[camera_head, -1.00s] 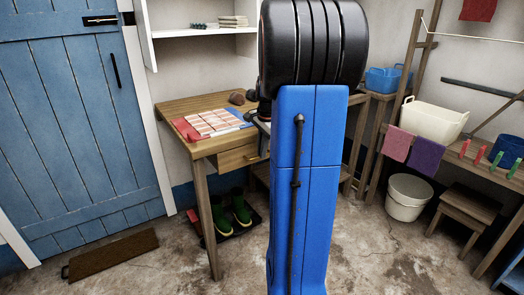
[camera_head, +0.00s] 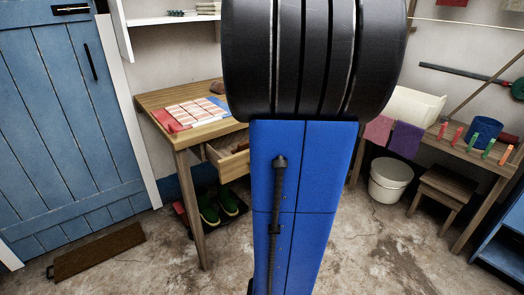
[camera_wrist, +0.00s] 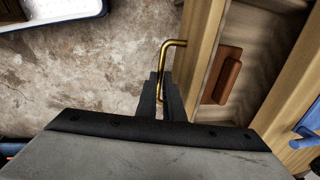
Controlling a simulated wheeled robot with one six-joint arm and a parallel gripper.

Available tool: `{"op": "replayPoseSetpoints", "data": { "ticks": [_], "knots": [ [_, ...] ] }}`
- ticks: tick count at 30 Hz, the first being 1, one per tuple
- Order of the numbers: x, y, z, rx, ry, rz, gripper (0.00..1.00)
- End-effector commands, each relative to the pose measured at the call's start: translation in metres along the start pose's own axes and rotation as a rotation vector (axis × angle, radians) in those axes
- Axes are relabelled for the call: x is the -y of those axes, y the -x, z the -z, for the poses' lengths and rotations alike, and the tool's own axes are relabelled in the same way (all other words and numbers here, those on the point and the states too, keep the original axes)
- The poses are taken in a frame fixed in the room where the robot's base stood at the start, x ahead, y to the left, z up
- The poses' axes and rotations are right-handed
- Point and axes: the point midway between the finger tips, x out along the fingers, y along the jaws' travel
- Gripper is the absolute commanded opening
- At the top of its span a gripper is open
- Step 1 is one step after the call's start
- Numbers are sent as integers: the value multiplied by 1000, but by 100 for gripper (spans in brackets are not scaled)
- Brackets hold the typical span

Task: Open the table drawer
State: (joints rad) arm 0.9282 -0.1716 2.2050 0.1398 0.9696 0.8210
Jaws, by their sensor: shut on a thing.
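The wooden table (camera_head: 215,129) stands against the wall behind my arm. Its drawer (camera_head: 228,162) is pulled partly out, with part of it hidden by my blue arm. In the wrist view, the drawer front (camera_wrist: 200,50) runs along the right, with the open inside beyond it. A brass handle (camera_wrist: 174,43) sticks out from the front. My gripper (camera_wrist: 161,88) is shut on the handle. A reddish-brown block (camera_wrist: 228,76) lies inside the drawer. My gripper is hidden in the head view.
Green boots (camera_head: 219,207) stand on a tray under the table. A brown mat (camera_head: 98,251) lies before the blue door (camera_head: 60,130). A white bucket (camera_head: 388,182) and a stool (camera_head: 448,190) stand at the right. The floor in front is open.

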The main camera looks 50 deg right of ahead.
Motion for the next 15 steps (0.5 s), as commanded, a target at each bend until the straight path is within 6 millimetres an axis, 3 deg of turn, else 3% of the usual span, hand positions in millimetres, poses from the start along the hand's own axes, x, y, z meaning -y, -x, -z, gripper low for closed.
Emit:
{"op": "replayPoseSetpoints", "data": {
  "ticks": [9, 10, 12, 15],
  "knots": [
    [0, 2, 1, -4, 1, 3, 0],
    [0, 2, 1, -4, 1, 3, 12],
    [0, 2, 1, -4, 1, 3, 26],
    [-1, 1, 1, -3, 1, 2, 26]
  ]
}}
